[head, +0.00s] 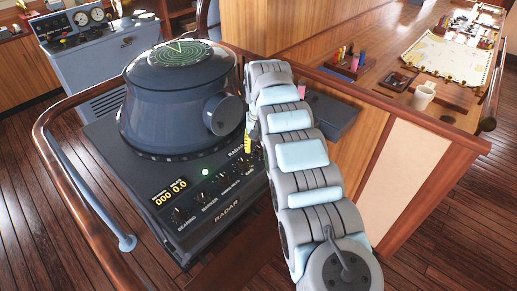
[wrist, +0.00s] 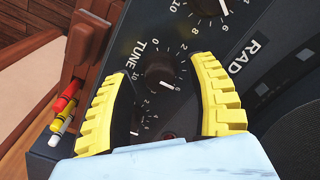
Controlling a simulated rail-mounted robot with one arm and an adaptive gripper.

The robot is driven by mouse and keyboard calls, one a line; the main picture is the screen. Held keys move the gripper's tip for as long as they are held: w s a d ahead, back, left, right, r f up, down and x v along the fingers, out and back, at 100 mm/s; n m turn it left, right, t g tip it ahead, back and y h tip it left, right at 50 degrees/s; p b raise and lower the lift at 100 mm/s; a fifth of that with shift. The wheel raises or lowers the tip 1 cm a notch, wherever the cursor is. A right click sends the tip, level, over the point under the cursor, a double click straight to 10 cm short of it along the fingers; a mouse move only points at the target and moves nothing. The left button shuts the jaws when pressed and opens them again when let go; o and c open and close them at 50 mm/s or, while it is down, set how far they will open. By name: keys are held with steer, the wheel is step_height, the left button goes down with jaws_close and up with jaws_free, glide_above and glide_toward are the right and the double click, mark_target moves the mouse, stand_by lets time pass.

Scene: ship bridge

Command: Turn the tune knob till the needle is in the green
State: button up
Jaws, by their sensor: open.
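The tune knob (wrist: 158,68) is a small dark round knob with a white pointer mark, on the dark radar panel beside the printed word TUNE. In the wrist view it lies between the two yellow fingers of my gripper (wrist: 162,76). My gripper is open, with a finger on either side and a visible gap to the knob. In the head view my gripper (head: 248,143) is over the right part of the radar console (head: 215,212), and my arm hides much of that side. I cannot make out a needle or a green band in either view.
Another knob (wrist: 207,6) sits above the tune knob in the wrist view, and a further dial is partly hidden by the left finger. The radar hood (head: 165,112) rises behind the panel. A wooden rail (head: 75,98) curves around the console. Coloured markers (wrist: 62,112) stand at the left.

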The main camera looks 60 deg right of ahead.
steer(key=shift+f, duration=0.25)
jaws_close()
steer(key=shift+f+b, duration=0.15)
steer(key=shift+b, duration=0.2)
